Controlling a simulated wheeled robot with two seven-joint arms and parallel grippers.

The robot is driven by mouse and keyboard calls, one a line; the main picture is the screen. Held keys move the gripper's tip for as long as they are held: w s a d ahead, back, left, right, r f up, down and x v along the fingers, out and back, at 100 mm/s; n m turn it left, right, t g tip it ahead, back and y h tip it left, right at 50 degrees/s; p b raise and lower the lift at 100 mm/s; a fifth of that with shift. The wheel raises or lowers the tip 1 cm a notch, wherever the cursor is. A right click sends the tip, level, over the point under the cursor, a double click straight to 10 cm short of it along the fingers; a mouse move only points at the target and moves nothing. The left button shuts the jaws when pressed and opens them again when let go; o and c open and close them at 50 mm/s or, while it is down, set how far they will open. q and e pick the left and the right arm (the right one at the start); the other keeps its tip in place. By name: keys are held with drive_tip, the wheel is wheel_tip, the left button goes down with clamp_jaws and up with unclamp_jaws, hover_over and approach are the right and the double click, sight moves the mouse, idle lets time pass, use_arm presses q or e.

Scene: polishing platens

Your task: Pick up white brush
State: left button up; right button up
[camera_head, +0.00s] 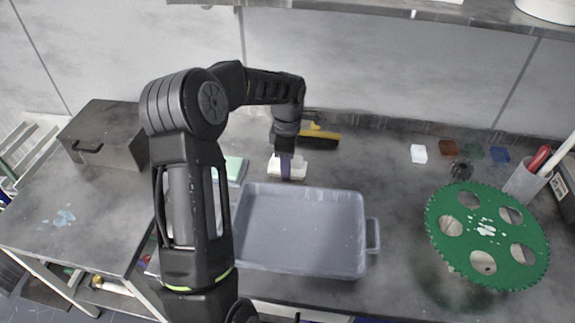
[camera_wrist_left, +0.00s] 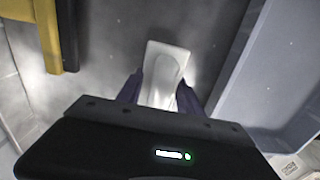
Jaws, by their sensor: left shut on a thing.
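The white brush (camera_head: 294,170) is on the bench top, just behind the grey tray. My left gripper (camera_head: 286,168) reaches down over it from above. In the left wrist view the brush (camera_wrist_left: 168,72) lies between the two dark purple fingers of my left gripper (camera_wrist_left: 162,98), which are shut on its body. From these views I cannot tell whether the brush is lifted off the bench. My right gripper is not in view.
The grey tray (camera_head: 245,240) stands close in front of the brush. A yellow and black brush (camera_head: 320,137) lies just behind it. A green toothed disc (camera_head: 455,205) is at the right. A metal box (camera_head: 105,130) is at the left.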

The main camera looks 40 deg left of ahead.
use_arm(q)
clamp_jaws()
wheel_tip(320, 180, up, 10)
drive_tip(key=shift+r, duration=0.1)
idle(0.6)
drive_tip(key=o, duration=0.8)
unclamp_jaws()
drive_tip(key=c, duration=0.6)
